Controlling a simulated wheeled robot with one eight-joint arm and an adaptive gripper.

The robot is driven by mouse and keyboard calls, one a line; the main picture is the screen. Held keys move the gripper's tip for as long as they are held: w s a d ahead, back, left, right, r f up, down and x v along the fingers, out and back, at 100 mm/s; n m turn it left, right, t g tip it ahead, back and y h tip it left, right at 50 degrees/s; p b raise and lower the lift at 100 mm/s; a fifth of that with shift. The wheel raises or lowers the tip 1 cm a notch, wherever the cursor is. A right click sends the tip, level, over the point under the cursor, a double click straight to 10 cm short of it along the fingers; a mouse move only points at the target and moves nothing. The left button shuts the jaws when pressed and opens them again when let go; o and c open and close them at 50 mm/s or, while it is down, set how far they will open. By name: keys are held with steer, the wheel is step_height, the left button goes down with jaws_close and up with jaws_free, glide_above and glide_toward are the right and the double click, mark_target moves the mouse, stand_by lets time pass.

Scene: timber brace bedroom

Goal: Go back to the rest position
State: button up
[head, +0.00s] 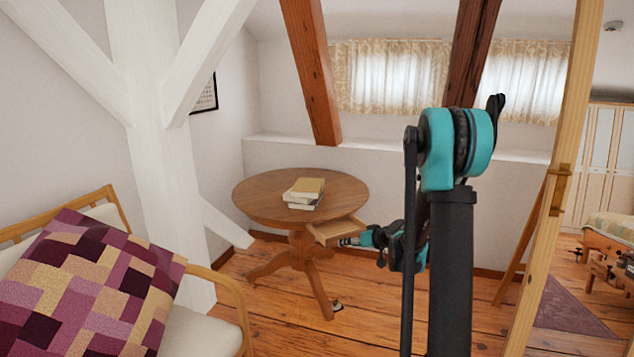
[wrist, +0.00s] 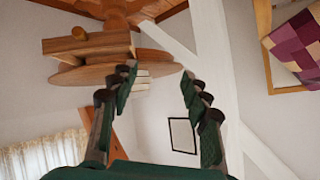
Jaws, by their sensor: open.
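My arm stands in the right half of the head view, and my gripper (head: 345,241) is low beside the round wooden table (head: 262,212). In the wrist view, which is upside down, my gripper (wrist: 158,77) has its two fingers spread with nothing between them. The table's small drawer (head: 336,231) is pulled out. It also shows in the wrist view (wrist: 88,47), with its round knob, left of the fingers. My gripper is close to the drawer; the head view does not show whether they touch.
Several books (head: 304,193) lie stacked on the table. An armchair (head: 205,325) with a patchwork cushion (head: 90,285) fills the lower left. A white timber post (head: 155,130) stands behind it. A wooden post (head: 545,190) rises at right. A small dark object (head: 336,306) lies on the floor.

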steer(key=s+d+f+m+g+h, duration=0.1)
steer(key=s+d+g+h, duration=0.1)
steer(key=s, duration=1.7)
steer(key=s+d+f+m+g+h, duration=0.1)
steer(key=s+d+m+g+h, duration=0.1)
steer(key=s, duration=1.7)
steer(key=d+g+h, duration=0.1)
steer(key=d+h, duration=0.1)
steer(key=h, duration=0.1)
steer(key=shift+s+d+f, duration=0.25)
steer(key=shift+s+d, duration=0.05)
steer(key=shift+d, duration=0.1)
